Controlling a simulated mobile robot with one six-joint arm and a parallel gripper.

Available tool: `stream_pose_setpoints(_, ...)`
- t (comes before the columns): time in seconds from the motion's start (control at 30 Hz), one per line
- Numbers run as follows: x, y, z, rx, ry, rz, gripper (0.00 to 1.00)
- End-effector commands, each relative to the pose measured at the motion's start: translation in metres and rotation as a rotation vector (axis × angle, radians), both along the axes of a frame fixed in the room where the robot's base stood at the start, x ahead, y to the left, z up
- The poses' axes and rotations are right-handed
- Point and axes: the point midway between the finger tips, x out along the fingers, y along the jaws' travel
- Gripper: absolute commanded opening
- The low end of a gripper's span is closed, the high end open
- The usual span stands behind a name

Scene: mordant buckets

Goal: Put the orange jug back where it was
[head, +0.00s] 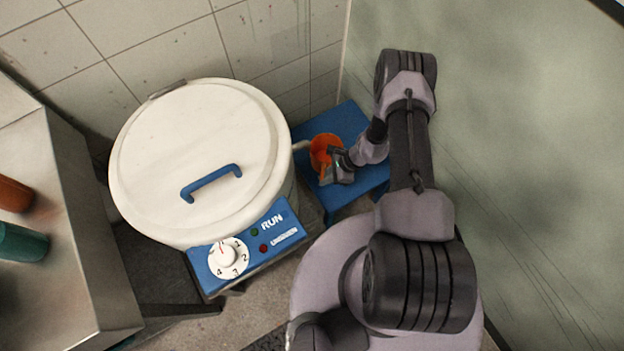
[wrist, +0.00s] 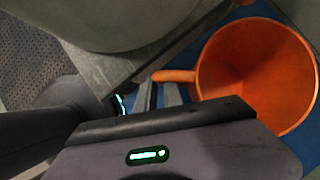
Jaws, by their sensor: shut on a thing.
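The orange jug (head: 325,147) is over the blue stand (head: 349,121) between the white drum and the wall in the head view. In the wrist view the orange jug (wrist: 254,72) shows its open mouth and empty-looking inside, with its handle pointing left. My gripper (head: 337,165) is beside the jug in the head view. In the wrist view my gripper (wrist: 165,95) is shut on the jug's handle. The jug's base is hidden, so I cannot tell whether it touches the blue top.
A large white lidded drum (head: 190,160) with a blue handle and a blue control panel (head: 243,250) stands close left of the jug. A green-grey wall (head: 510,130) is close on the right. A steel counter (head: 70,270) with orange and teal items is at far left.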

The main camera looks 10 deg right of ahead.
Motion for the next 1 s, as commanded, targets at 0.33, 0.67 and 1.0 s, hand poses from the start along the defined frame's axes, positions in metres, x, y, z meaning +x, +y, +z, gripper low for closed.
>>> stream_pose_setpoints(0.33,0.007,0.042,-0.016,0.000,-0.001,-0.001,0.00)
stream_pose_setpoints(0.67,0.008,0.042,-0.018,0.001,-0.001,-0.001,0.00)
stream_pose_setpoints(1.0,0.007,0.042,-0.017,0.001,-0.001,-0.001,0.33)
